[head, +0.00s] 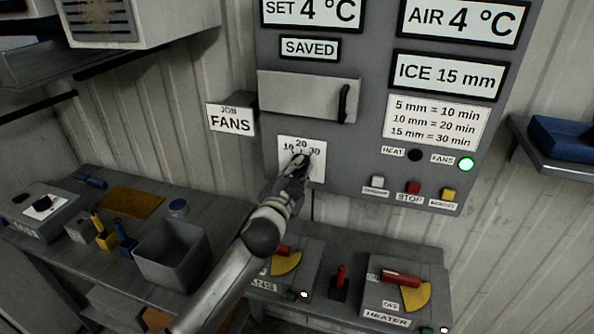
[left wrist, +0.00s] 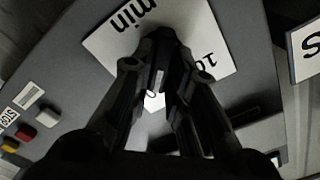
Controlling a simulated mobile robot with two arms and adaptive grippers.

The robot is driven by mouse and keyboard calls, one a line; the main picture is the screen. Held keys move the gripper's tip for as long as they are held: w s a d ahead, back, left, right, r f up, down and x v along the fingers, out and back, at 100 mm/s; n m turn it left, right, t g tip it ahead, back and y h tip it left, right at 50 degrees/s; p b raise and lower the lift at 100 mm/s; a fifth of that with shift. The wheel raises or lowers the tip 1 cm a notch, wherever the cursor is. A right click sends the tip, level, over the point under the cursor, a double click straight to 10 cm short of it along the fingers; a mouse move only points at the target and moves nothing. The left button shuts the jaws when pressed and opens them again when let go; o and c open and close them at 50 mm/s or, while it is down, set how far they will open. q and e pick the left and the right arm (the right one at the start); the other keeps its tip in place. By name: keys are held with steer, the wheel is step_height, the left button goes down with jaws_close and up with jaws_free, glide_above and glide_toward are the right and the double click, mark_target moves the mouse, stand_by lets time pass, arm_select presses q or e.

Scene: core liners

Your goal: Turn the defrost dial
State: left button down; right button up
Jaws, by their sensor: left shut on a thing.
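The defrost dial's white plate (head: 317,173), marked 10, 20 and 30, is on the grey control panel (head: 350,185). My left gripper (head: 300,164) reaches up to the plate and is shut on the dark dial at its middle. The gripper hides most of the dial, so its exact setting cannot be read. In the left wrist view the plate (left wrist: 105,45) lies behind the closed fingers (left wrist: 163,80). A chart (head: 436,122) pairs 15 mm with 30 min, and the ice display (head: 450,76) reads 15 mm. My right gripper is not in view.
White, red (head: 413,188) and yellow buttons sit below. A handled drawer or cover (head: 305,98) is above the dial. The heater switch box (head: 400,285) and a grey bin (head: 172,255) stand below.

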arm_select(q)
steer(key=c, duration=1.4)
jaws_free()
steer(key=v, duration=1.2)
